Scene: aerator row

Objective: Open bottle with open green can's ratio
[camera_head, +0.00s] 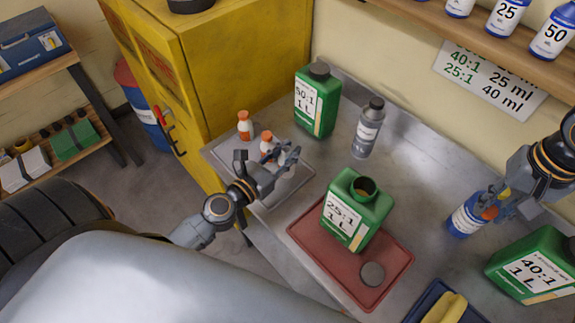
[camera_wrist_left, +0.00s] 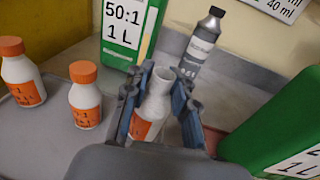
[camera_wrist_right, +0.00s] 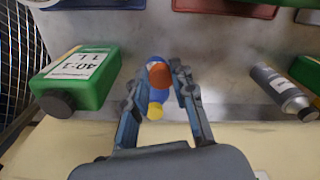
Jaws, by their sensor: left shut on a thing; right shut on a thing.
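The open green can (camera_head: 357,208), labelled 25:1 1 L, stands uncapped in the red tray (camera_head: 310,262); a dark round cap (camera_head: 372,274) lies beside it. My left gripper (camera_head: 284,157) is shut on a white bottle with an orange label; in the left wrist view this bottle (camera_wrist_left: 155,100) is upright with a bare neck. My right gripper (camera_head: 489,211) is shut on an orange cap, clear in the right wrist view (camera_wrist_right: 159,72). A blue bottle (camera_head: 464,218) with a white label is close by it, partly hidden. A yellow piece (camera_wrist_right: 155,112) shows between the fingers.
Two orange-capped white bottles (camera_head: 245,125) (camera_head: 267,143) stand on the grey tray (camera_head: 291,193). Closed green cans marked 50:1 (camera_head: 317,103) and 40:1 (camera_head: 533,265) and a grey bottle (camera_head: 367,130) stand on the bench. A wall sign (camera_head: 488,82) reads 40:1 25 ml, 25:1 40 ml.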

